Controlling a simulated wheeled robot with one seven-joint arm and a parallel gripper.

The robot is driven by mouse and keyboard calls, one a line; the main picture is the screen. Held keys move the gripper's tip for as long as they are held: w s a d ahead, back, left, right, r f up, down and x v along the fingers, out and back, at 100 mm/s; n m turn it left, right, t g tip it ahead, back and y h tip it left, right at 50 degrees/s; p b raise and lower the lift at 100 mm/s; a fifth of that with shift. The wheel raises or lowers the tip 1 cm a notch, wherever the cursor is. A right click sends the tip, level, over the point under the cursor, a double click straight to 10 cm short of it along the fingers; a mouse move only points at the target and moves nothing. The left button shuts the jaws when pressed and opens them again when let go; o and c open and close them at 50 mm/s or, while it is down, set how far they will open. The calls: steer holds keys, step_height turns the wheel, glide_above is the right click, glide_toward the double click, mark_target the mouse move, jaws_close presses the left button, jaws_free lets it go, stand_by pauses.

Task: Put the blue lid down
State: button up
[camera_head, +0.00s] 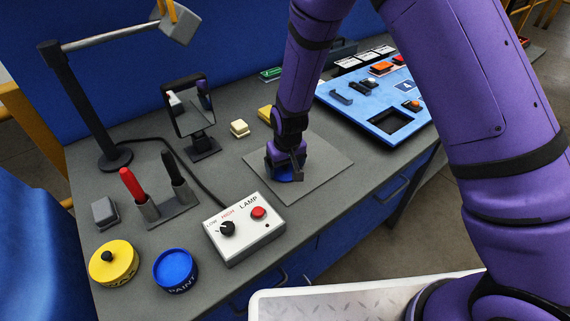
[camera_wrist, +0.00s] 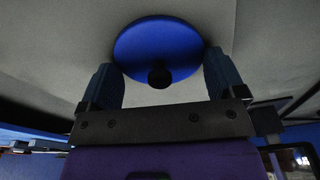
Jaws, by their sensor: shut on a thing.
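The blue lid (camera_wrist: 158,42) is a round disc with a black knob, seen between my two fingers in the wrist view. My gripper (camera_wrist: 163,84) is shut on it. In the head view my gripper (camera_head: 286,165) points down over the grey mat (camera_head: 325,177), and a sliver of the blue lid (camera_head: 285,177) shows beneath it. Whether the lid touches the mat I cannot tell. The blue paint can (camera_head: 175,269) stands at the front left of the counter and carries no knobbed lid.
A yellow can (camera_head: 113,262) with a black knob stands left of the paint can. A lamp switch box (camera_head: 244,228) is in front of the mat. A mirror (camera_head: 192,115), a holder with red and black handles (camera_head: 163,204) and a blue board (camera_head: 380,105) surround it. The mat's right part is clear.

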mark_target(288, 173)
steer(key=o, duration=0.6)
steer(key=shift+f, duration=0.1)
steer(key=s+d+r, duration=0.1)
steer(key=d+r, duration=0.2)
steer(key=r, duration=0.5)
steer(key=s+d+r+m, duration=0.1)
steer(key=d+r, duration=0.2)
steer(key=r, duration=0.5)
steer(key=s+d+r, duration=0.1)
steer(key=d+r, duration=0.2)
steer(key=r, duration=0.5)
steer(key=s+d+r+m+t, duration=0.1)
steer(key=s+d+r+t, duration=0.1)
steer(key=s+d+r, duration=0.6)
steer(key=s+d+r+m, duration=0.1)
steer(key=s+d+r, duration=0.1)
steer(key=s, duration=0.3)
steer(key=s+d+r+t, duration=0.1)
steer(key=s+d+r, duration=0.2)
steer(key=s+d, duration=0.1)
steer(key=s+d+r+m+t, duration=0.1)
steer(key=s+d+r, duration=0.2)
steer(key=s, duration=0.3)
steer(key=shift+s+d+r+m+h, duration=0.15)
steer(key=shift+s+d+m+h, duration=0.15)
steer(key=shift+d, duration=0.15)
